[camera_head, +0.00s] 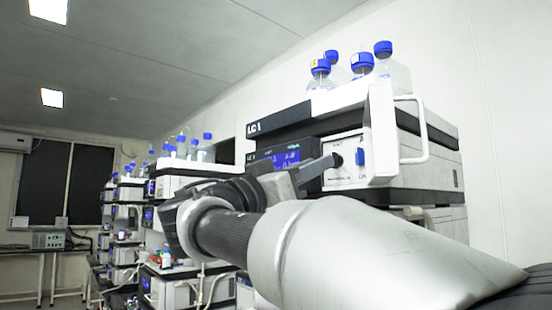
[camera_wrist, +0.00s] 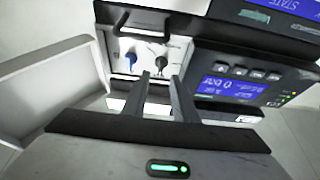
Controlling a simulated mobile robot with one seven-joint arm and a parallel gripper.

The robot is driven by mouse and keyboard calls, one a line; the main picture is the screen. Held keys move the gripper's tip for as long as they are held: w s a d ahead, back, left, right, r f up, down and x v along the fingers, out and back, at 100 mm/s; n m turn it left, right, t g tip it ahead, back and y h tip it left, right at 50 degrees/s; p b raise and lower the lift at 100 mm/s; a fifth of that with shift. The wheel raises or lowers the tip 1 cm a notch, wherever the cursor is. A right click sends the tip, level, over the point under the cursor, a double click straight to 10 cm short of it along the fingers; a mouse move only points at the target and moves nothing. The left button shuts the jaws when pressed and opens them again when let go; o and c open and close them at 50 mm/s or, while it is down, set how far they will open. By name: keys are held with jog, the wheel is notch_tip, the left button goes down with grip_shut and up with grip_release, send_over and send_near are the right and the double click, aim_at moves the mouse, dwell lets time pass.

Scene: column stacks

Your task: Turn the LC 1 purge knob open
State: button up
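The LC 1 unit (camera_head: 320,118) is at the right of the head view. Its front panel carries a black knob (camera_head: 337,160) and a blue knob (camera_head: 361,157); no readable label tells which is the purge knob. In the wrist view the black knob (camera_wrist: 160,63) lies just beyond my fingertips, roughly in line with the gap between them. The blue knob (camera_wrist: 131,62) is to its left. My gripper (camera_wrist: 160,77) is open, its two fingers apart with nothing held. In the head view my gripper (camera_head: 325,164) points at the black knob; contact cannot be told.
A white door (camera_wrist: 52,85) stands swung out left of the knobs, close to my gripper. A blue display (camera_wrist: 231,86) with buttons is to the right. Bottles with blue caps (camera_head: 320,72) stand on top. More instrument stacks (camera_head: 130,190) line the left background.

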aim_at(338, 160)
jog(key=shift+p+x, duration=0.3)
jog(key=shift+x, duration=1.95)
jog(key=shift+c, duration=0.2)
grip_shut()
